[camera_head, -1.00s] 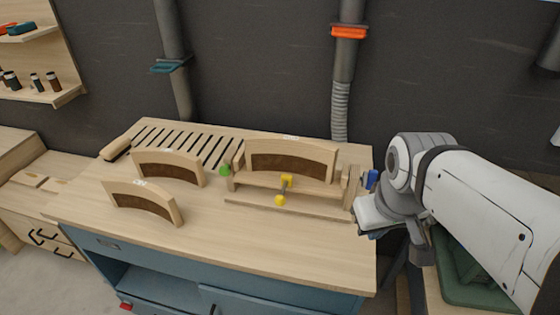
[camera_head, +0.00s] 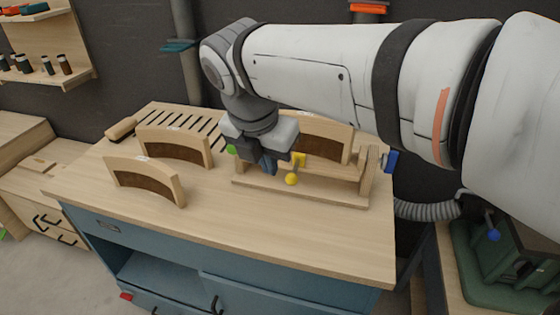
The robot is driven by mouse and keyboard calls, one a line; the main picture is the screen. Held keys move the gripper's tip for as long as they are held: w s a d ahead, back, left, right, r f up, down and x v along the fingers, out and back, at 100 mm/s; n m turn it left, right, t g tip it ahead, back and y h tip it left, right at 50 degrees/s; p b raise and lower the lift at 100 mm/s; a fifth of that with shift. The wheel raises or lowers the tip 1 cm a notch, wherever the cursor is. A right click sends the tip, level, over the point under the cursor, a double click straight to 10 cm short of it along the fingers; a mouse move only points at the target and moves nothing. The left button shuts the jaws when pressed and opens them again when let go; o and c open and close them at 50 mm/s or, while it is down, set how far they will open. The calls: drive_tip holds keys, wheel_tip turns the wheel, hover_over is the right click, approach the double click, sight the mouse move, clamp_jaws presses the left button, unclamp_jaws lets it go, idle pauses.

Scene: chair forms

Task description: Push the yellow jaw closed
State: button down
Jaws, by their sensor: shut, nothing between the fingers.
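The yellow jaw (camera_head: 298,160) is a small yellow piece with a round yellow knob (camera_head: 291,179) below it, at the front of a wooden fixture (camera_head: 300,190) on the workbench. A curved wooden chair form (camera_head: 325,138) stands in the fixture, partly hidden behind my arm. My gripper (camera_head: 268,166) points down just left of the yellow jaw, its fingers shut and empty. I cannot tell whether the fingers touch the jaw. A green knob (camera_head: 232,149) at the fixture's left end is partly hidden by my gripper. A blue knob (camera_head: 391,161) sits at its right end.
Two more curved wooden forms, one at the back (camera_head: 176,146) and one in front (camera_head: 146,180), stand on the bench left of the fixture. The bench top (camera_head: 245,225) in front is clear.

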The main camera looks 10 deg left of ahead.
sight(295, 171)
drive_tip(key=w+d+f, duration=0.2)
drive_tip(key=w+f, duration=0.4)
drive_tip(key=f, duration=0.3)
drive_tip(key=shift+w+d+f+b, duration=0.15)
drive_tip(key=shift+b, duration=0.15)
drive_tip(key=w+p, duration=0.3)
drive_tip(key=w, duration=0.3)
drive_tip(key=shift+d, duration=0.4)
drive_tip(key=shift+w, duration=0.15)
drive_tip(key=shift+r, duration=0.25)
